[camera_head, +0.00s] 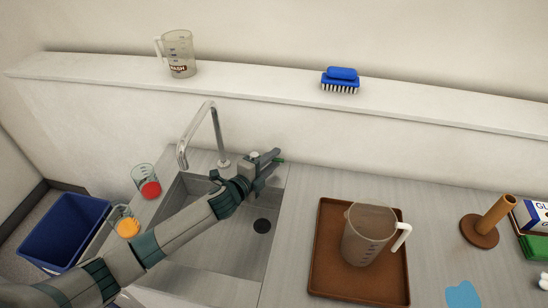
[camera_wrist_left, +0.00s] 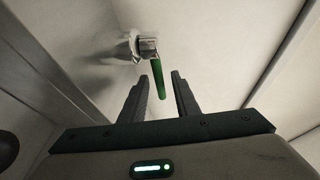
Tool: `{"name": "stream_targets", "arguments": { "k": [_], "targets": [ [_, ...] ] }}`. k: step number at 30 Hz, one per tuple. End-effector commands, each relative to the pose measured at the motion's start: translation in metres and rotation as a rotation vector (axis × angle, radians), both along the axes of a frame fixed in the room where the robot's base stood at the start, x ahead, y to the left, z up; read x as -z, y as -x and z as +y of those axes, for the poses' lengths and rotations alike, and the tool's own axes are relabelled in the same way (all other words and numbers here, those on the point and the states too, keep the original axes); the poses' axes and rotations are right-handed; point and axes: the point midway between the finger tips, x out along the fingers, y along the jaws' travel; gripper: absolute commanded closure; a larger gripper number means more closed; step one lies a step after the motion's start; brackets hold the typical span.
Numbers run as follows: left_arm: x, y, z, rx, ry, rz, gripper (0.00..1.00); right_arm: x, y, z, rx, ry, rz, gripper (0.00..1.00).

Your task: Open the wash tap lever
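The chrome wash tap (camera_head: 213,130) stands behind the sink, its curved spout over the basin. The green tap lever (camera_wrist_left: 158,80) hangs from a metal valve body (camera_wrist_left: 147,46) in the left wrist view; in the head view only a bit of green (camera_head: 280,160) shows beside my gripper. My left gripper (camera_head: 272,158) is at the back right of the sink. In the wrist view its two dark fingers (camera_wrist_left: 161,75) are apart, with the lever's lower end between them and a gap on each side. My right gripper is not in view.
The sink basin (camera_head: 215,260) lies under my left arm. A brown tray (camera_head: 330,283) with a clear jug (camera_head: 368,238) is to its right. A red-filled cup (camera_head: 148,182) and an orange-filled cup (camera_head: 127,224) stand left. A shelf (camera_head: 260,82) runs behind.

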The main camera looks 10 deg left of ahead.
Motion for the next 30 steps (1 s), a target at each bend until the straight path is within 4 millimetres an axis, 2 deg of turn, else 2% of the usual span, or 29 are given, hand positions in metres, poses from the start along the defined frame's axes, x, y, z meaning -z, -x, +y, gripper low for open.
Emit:
{"name": "stream_targets", "arguments": {
  "k": [6, 14, 17, 18, 26, 30],
  "targets": [
    [0.0019, -0.0071, -0.0037, 0.001, 0.0, 0.001, 0.71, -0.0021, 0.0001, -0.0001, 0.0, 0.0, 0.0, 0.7],
    [0.0021, -0.0073, -0.0037, 0.001, 0.0, 0.001, 0.71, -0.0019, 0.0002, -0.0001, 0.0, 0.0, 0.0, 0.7],
    [0.002, -0.0072, -0.0037, 0.001, 0.0, 0.001, 0.95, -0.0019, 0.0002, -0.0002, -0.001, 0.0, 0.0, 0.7],
    [0.002, -0.0072, -0.0036, 0.001, 0.0, 0.001, 1.0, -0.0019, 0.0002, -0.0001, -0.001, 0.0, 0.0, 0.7],
    [0.0022, -0.0067, -0.0019, 0.001, 0.0, 0.001, 1.0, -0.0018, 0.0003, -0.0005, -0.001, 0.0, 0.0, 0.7],
    [0.0026, -0.0051, 0.0061, 0.001, -0.003, 0.001, 1.0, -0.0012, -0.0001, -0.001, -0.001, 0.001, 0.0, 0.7]
  ]
}}
